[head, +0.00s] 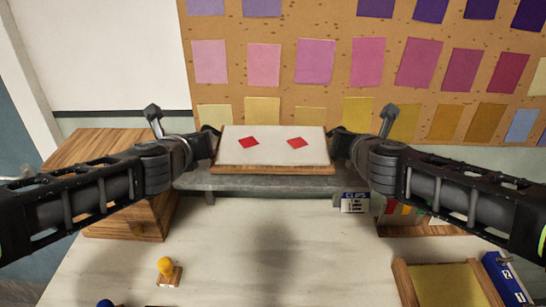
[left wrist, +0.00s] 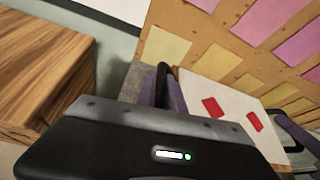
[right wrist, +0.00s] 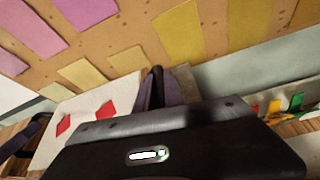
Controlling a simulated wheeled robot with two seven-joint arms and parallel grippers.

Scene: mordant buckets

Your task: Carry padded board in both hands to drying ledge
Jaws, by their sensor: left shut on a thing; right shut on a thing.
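The padded board (head: 272,157) has a white padded top with two red diamonds and a wooden edge. It also shows in the left wrist view (left wrist: 232,95) and the right wrist view (right wrist: 84,115). My left gripper (head: 214,143) is shut on its left end, and my right gripper (head: 333,144) is shut on its right end. The board looks about level. The grey drying ledge (head: 256,185) lies behind and below it in the head view. I cannot tell whether the board touches the ledge.
A board of coloured swatches (head: 280,57) stands behind the ledge. A wooden box (head: 135,216) is at the left. The table's middle is clear.

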